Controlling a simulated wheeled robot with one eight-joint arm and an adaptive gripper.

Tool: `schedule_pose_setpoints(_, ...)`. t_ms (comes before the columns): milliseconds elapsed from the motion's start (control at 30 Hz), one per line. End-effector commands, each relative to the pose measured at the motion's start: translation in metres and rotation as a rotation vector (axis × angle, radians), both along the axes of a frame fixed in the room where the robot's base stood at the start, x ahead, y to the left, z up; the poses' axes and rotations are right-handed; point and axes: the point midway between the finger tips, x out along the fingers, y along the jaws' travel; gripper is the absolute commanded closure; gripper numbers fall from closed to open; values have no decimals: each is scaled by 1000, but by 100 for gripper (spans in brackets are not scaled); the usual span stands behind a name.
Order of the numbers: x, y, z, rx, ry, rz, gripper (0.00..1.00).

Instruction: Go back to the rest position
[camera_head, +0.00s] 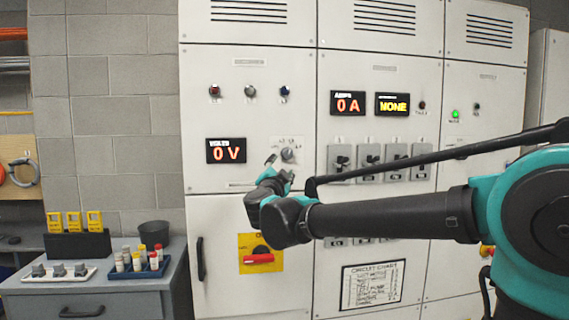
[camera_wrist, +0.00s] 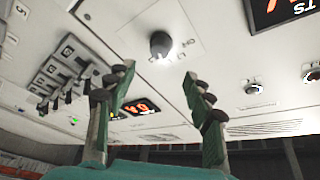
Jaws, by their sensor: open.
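My gripper (camera_head: 277,172) is in front of the white drive cabinet (camera_head: 225,60), just below and left of a grey selector knob (camera_head: 288,155). In the wrist view my gripper (camera_wrist: 160,85) shows its two fingers spread apart with nothing between them. The dark round knob (camera_wrist: 160,44) shows beyond the fingertips, apart from them. My arm stretches across the cabinet from the right in the head view and hides part of its lower middle.
A red rotary handle on a yellow plate (camera_head: 260,253) sits below my gripper. Displays read 0 V (camera_head: 226,150), 0 A (camera_head: 348,103) and NONE (camera_head: 393,103). A grey side bench (camera_head: 110,292) at lower left holds a blue tray (camera_head: 150,270) of small bottles and a dark cup (camera_head: 154,233).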

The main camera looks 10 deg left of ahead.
Motion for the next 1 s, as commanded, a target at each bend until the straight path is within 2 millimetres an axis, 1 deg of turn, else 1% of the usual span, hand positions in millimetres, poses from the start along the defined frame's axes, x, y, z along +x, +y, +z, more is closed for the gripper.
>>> schedule_pose_setpoints(33,-6,1,-1,0,1,2,47)
schedule_pose_setpoints(100,-11,1,-2,0,-1,1,47)
schedule_pose_setpoints(200,-15,1,-3,-1,0,0,47)
schedule_pose_setpoints(567,-14,0,-4,-6,-4,8,47)
schedule_pose_setpoints(700,-9,-6,-12,-61,-28,84,47)
schedule_pose_setpoints(767,-7,-9,-21,-109,-37,142,47)
schedule_pose_setpoints(867,-8,-17,-48,-214,-27,253,47)
schedule_pose_setpoints(967,-15,-27,-88,-331,27,358,47)
schedule_pose_setpoints(1000,-19,-33,-108,-378,60,395,47)
